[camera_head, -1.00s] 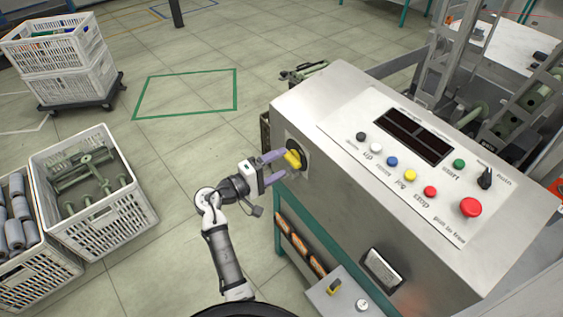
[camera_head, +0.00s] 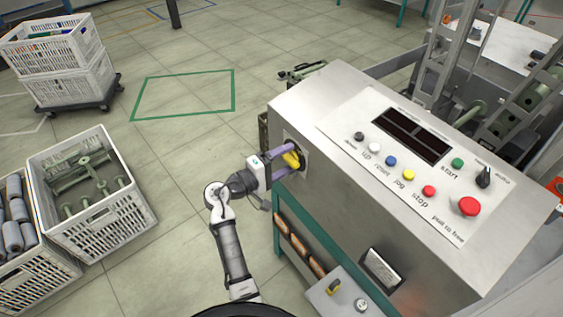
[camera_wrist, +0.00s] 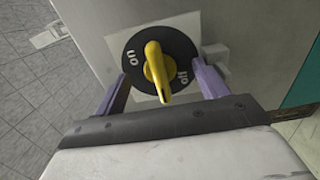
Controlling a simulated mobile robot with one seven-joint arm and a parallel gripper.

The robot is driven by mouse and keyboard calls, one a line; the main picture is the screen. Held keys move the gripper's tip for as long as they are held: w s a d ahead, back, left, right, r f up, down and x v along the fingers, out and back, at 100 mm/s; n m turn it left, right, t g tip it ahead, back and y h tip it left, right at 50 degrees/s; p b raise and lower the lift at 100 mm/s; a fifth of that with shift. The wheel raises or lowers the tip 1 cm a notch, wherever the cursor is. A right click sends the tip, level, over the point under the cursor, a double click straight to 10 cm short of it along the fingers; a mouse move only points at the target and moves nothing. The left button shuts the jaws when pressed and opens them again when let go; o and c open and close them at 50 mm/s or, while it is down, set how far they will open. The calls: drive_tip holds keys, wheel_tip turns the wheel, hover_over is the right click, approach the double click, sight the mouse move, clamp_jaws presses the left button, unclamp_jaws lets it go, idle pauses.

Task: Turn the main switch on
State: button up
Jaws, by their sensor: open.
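The main switch is a yellow handle (camera_head: 291,160) on the left side face of the steel control cabinet. The wrist view shows the handle (camera_wrist: 156,70) on a black disc (camera_wrist: 130,71) over a pale square plate, with upside-down "on" lettering at left and "off" at right. The handle stands near upright in that picture, its lower end between the two labels. My gripper (camera_head: 286,163) is open in front of the switch. In the wrist view, my gripper's purple fingers (camera_wrist: 160,84) stand on either side of the handle, with a gap on both sides.
The cabinet top (camera_head: 340,125) carries several coloured buttons, a red stop knob (camera_head: 469,207), a black selector (camera_head: 483,177) and a dark display. White crates (camera_head: 95,230) stand on the floor at left.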

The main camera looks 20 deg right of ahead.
drive_tip(key=shift+w+d, duration=0.15)
drive_tip(key=shift+d, duration=0.35)
drive_tip(key=c, duration=1.4)
drive_tip(key=shift+o, duration=0.2)
